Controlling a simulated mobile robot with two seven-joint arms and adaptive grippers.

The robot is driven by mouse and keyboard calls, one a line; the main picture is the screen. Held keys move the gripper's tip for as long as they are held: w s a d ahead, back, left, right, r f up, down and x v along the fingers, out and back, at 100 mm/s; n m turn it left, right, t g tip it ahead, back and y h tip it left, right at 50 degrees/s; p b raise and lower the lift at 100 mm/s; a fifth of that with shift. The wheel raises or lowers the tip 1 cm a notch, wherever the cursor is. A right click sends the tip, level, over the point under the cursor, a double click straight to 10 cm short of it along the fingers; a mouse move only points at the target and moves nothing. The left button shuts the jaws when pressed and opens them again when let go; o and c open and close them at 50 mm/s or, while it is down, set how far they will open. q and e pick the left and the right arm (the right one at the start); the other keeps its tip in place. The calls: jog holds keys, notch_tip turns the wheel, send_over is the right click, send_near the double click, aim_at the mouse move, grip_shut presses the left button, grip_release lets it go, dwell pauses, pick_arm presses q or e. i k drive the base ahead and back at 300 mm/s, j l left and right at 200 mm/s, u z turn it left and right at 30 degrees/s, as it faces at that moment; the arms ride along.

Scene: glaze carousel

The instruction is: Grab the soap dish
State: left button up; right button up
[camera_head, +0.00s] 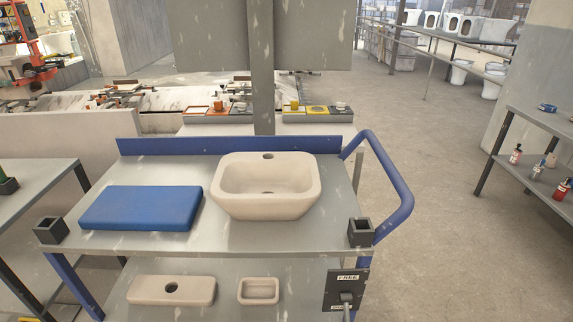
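The soap dish (258,291) is most likely the small beige rectangular dish with a hollow middle on the lower shelf (228,268) of the cart. It lies below the front edge of the upper shelf, open side up. A beige slab with a round hole (172,290) lies to its left, with a small gap between them. Neither of my grippers shows in the head view.
Above, the upper shelf (150,243) carries a beige washbasin (266,186) and a blue pad (142,208). Dark square sockets (51,230) stand at its front corners. A box marked FREE (347,290) with a lever is right of the dish.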

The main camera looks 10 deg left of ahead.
aim_at(252, 291)
jog(key=k+j+u, duration=0.2)
jog(key=k, duration=0.35)
jog(key=k+j+u, duration=0.25)
jog(key=k+j, duration=0.2)
jog(key=k, duration=0.05)
